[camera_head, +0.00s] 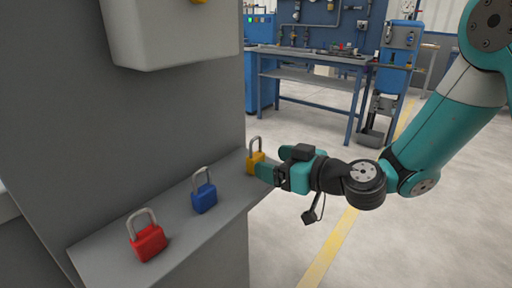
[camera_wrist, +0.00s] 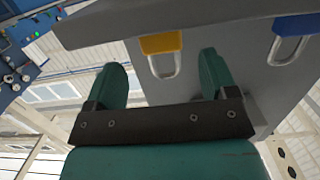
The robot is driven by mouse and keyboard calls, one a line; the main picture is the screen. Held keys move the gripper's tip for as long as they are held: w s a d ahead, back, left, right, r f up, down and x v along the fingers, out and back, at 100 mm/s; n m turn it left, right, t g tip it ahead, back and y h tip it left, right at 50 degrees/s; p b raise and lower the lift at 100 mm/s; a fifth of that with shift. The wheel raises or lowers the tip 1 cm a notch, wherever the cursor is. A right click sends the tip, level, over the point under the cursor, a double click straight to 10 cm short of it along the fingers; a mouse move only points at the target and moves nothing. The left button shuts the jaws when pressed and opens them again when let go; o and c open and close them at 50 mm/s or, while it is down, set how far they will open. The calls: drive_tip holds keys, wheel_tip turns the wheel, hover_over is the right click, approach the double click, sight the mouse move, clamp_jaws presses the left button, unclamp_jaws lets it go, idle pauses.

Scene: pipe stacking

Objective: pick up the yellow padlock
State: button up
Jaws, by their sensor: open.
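The yellow padlock (camera_head: 255,161) stands upright with its grey shackle up at the far right end of a grey shelf (camera_head: 226,207). My gripper (camera_head: 268,163) is at the padlock's right side in the head view, and its near finger overlaps the padlock's lower edge. In the wrist view the yellow padlock (camera_wrist: 161,43) appears upside down between the two teal fingers of my gripper (camera_wrist: 168,75), which are spread apart. Gaps show on both sides of the padlock there. I cannot tell whether a finger touches it.
A blue padlock (camera_head: 204,192) and a red padlock (camera_head: 148,238) stand on the same shelf, to the left. The blue padlock (camera_wrist: 298,28) also shows in the wrist view. A grey wall panel (camera_head: 170,110) rises behind the shelf. Open floor lies to the right; a workbench (camera_head: 310,58) stands far back.

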sight(260, 157)
drive_tip(key=shift+r+p+x, duration=0.2)
drive_tip(key=shift+p+x, duration=2.15)
drive_tip(key=shift+p, duration=0.3)
drive_tip(key=shift+w+a+f, duration=0.15)
drive_tip(key=shift+a+f, duration=0.15)
drive_tip(key=shift+a, duration=0.1)
drive_tip(key=c, duration=1)
wheel_tip(260, 157, up, 10)
drive_tip(key=shift+r+p, duration=0.1)
drive_tip(key=shift+p, duration=1.05)
drive_tip(key=shift+c, duration=0.2)
